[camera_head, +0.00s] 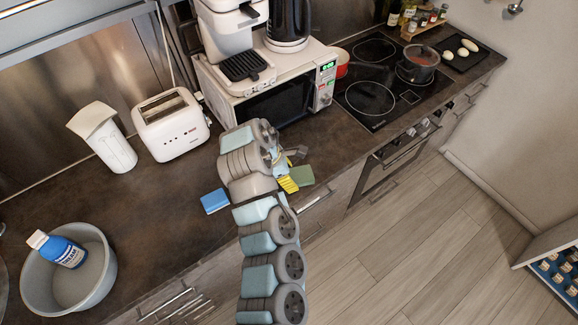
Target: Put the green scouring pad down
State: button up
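The green scouring pad (302,175) is near the front edge of the brown countertop, just right of my arm's end. A yellow sponge (288,184) is right beside it, partly covered by my arm. My gripper (291,160) is just above and left of the pad, pointing down toward the counter. My arm hides much of the gripper, and its fingertips are too small to make out. I cannot tell whether it grips the pad or only stands next to it, nor whether the pad touches the counter.
A blue sponge (214,201) lies left of my arm. A white toaster (171,124), a white jug (103,137) and a grey basin (68,285) holding a blue bottle (62,251) stand further left. A microwave (277,101) is behind, and a hob with a pot (418,63) is right.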

jog(key=shift+s+r+p, duration=0.4)
jog(key=shift+s+p, duration=0.1)
jog(key=shift+s, duration=0.3)
jog(key=shift+s+r+p, duration=0.35)
jog(key=shift+s+p, duration=0.15)
jog(key=shift+s, duration=0.3)
